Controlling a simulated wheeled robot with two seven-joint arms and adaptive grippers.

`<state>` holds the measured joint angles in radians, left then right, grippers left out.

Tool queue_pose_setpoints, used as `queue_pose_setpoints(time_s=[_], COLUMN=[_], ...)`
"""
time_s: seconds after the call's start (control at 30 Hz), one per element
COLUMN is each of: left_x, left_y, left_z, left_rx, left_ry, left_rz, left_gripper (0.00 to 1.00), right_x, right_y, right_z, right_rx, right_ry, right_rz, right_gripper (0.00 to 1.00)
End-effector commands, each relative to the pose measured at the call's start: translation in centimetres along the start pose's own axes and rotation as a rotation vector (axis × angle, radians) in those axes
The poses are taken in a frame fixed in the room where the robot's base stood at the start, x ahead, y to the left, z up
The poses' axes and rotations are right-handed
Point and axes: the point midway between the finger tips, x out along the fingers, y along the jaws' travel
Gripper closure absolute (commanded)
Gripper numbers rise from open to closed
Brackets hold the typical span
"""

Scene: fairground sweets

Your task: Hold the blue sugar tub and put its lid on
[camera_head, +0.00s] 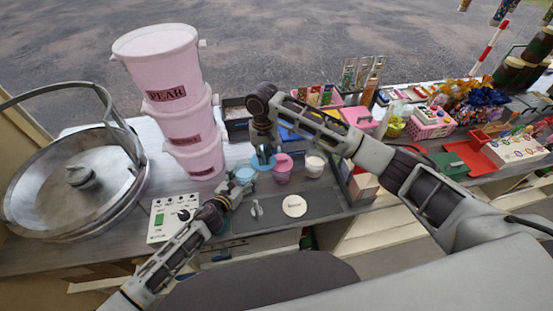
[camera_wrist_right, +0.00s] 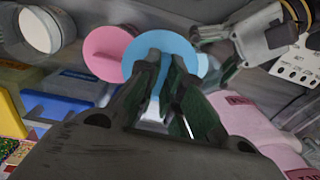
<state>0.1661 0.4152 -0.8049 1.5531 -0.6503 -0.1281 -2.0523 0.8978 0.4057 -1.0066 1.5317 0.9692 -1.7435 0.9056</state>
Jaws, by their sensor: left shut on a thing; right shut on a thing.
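The blue sugar tub (camera_head: 244,175) stands at the left end of the small row of tubs. My left gripper (camera_head: 229,191) is shut on it from the near left side. The blue lid (camera_head: 265,163) is a round disc held up by my right gripper (camera_head: 262,153), which comes from above and is shut on it. The lid is just right of the tub in the head view, apart from a seated position. In the right wrist view the lid (camera_wrist_right: 135,62) is seen from above, and my left gripper (camera_wrist_right: 222,38) shows beside it. The tub is mostly hidden there.
A pink tub (camera_head: 283,171) and a white tub (camera_head: 314,166) stand close on the right. A white disc (camera_head: 294,206) and a small grey item (camera_head: 257,209) lie on the dark mat (camera_head: 325,206). Stacked pink buckets (camera_head: 187,125) and a control box (camera_head: 172,217) stand left.

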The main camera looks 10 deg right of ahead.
Motion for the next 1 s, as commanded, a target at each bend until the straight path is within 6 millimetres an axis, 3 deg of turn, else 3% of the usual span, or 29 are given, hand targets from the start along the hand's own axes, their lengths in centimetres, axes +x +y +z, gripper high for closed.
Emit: queue_pose_setpoints(time_s=[0.43, 0.63, 1.0], left_x=[0.1, 0.1, 0.1], left_y=[0.0, 0.0, 0.0], left_z=[0.3, 0.3, 0.3], left_rx=[0.000, 0.000, 0.000], left_ry=[-0.005, -0.005, -0.005], left_rz=[-0.001, -0.001, -0.001], left_gripper=[0.42, 0.42, 0.42], right_x=[-2.3, -2.8, -2.9], right_y=[-6.0, -7.1, -7.3], right_z=[-1.5, -1.8, -1.8], right_rx=[-0.013, -0.014, -0.014], right_ry=[0.010, 0.013, 0.013], right_rz=[0.023, 0.030, 0.032], right_gripper=[1.00, 1.00, 1.00])
